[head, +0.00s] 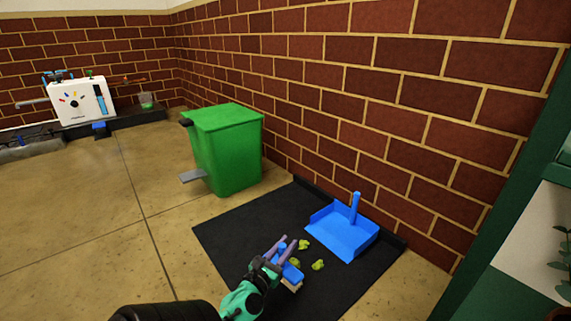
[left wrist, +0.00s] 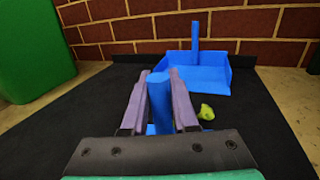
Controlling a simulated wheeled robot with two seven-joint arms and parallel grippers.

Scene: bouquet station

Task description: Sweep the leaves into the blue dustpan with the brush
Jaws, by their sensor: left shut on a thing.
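The blue dustpan (head: 343,238) lies on the black mat (head: 225,239) by the brick wall, its handle upright. It also shows in the left wrist view (left wrist: 215,79). My left gripper (head: 287,246) is shut on the blue handle of the brush (left wrist: 157,90). The brush head (head: 292,274) is low over or on the mat; I cannot tell if it touches. Several yellow-green leaves (head: 318,265) lie between the brush and the dustpan's near side. One leaf (left wrist: 206,112) shows right of the gripper in the left wrist view. My right gripper is not in view.
A green bin (head: 228,150) with a grey pedal stands left of the mat against the wall. A white box (head: 82,101) stands on a dark ledge at the far left. A green and white unit (head: 520,245) is at the right. The floor at left is clear.

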